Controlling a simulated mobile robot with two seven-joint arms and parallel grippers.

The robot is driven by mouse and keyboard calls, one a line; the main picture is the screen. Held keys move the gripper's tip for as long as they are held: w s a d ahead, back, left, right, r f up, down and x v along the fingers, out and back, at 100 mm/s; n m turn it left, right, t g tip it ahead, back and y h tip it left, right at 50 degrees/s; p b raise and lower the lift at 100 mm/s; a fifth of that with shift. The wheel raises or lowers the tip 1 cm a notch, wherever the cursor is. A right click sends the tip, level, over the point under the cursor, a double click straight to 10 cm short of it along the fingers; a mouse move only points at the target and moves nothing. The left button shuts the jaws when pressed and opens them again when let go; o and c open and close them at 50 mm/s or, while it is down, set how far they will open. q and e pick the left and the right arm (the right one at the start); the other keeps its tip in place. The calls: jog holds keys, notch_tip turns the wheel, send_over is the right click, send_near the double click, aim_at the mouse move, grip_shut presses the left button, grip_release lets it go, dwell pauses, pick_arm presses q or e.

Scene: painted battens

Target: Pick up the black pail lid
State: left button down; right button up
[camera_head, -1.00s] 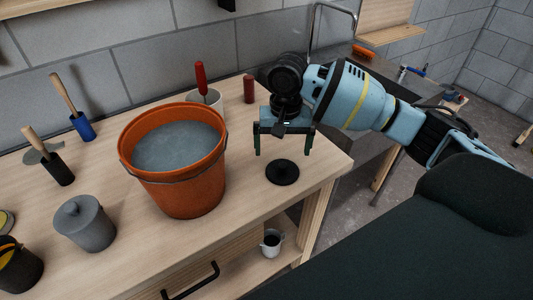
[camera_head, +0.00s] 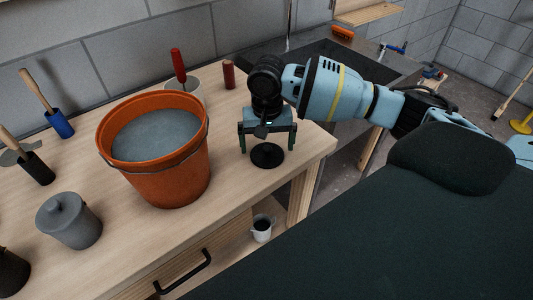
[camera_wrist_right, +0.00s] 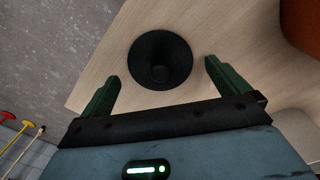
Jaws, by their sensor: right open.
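The black pail lid (camera_head: 267,156) lies flat on the wooden bench near its right front corner. It is a dark disc with a raised knob in the middle. In the right wrist view the lid (camera_wrist_right: 160,60) lies just beyond the fingertips, between their lines. My right gripper (camera_head: 267,146) points down just above the lid, its two green fingers apart and empty. The fingers also show in the right wrist view (camera_wrist_right: 160,75), one on each side. My left gripper is in neither view.
An orange bucket (camera_head: 165,185) of grey material stands left of the lid. A grey lidded pot (camera_head: 70,222), a white container with a red-handled tool (camera_head: 180,68) and a red cylinder (camera_head: 228,74) also stand on the bench. The bench's right edge is close to the lid.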

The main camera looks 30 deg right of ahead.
notch_tip(320, 180, down, 2)
jog(key=shift+f, duration=0.1)
jog(key=shift+c, duration=1)
jog(key=c, duration=0.7)
